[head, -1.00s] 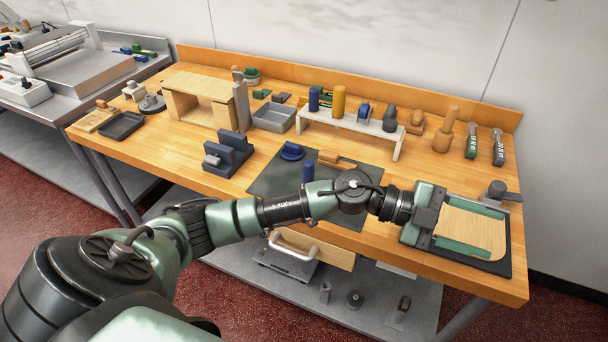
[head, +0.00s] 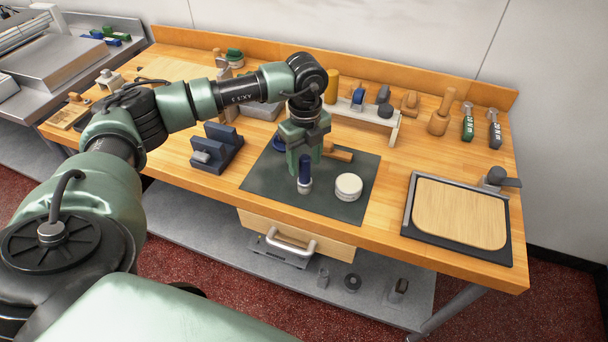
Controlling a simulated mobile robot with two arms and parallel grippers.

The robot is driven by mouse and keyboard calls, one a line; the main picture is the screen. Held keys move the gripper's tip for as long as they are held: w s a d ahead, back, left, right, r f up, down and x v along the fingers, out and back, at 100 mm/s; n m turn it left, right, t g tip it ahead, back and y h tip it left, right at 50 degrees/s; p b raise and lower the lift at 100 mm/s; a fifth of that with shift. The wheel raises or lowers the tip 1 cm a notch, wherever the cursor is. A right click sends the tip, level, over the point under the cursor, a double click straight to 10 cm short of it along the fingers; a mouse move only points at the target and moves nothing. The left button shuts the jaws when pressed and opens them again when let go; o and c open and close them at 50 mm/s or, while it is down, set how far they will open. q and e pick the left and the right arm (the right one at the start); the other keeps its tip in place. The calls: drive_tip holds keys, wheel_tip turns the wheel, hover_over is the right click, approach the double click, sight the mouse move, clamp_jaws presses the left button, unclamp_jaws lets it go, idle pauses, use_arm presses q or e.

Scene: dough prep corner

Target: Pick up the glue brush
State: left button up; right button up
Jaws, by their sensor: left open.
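A short upright tool (head: 305,170) with a dark blue handle and a pale lower end stands on the dark green mat (head: 262,178); it may be the glue brush, but its bristles cannot be made out. My left gripper (head: 305,163) is open and points down just above and behind this tool, its fingers around or close to the handle; I cannot tell whether they touch. A wooden-handled piece (head: 340,154) lies on the mat just right of the gripper, partly hidden. My right gripper is out of view.
A round white-lidded pot (head: 348,187) stands right of the blue tool. A dark blue stand (head: 217,150) is left of the mat. A white rack (head: 384,122) with tools is behind. A framed wooden board (head: 460,212) lies at right, with bare bench between.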

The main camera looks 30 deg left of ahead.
sight(305, 170)
use_arm(q)
drive_tip(key=f, duration=0.1)
drive_tip(key=f+p, duration=0.1)
drive_tip(key=f, duration=0.1)
drive_tip(key=shift+s+f, duration=0.1)
drive_tip(key=shift+s, duration=0.15)
drive_tip(key=shift+w+f, duration=0.15)
drive_tip(key=shift+f, duration=0.2)
clamp_jaws()
drive_tip(key=shift+r, duration=0.15)
wheel_tip(305, 170, up, 20)
drive_tip(key=b, duration=0.4)
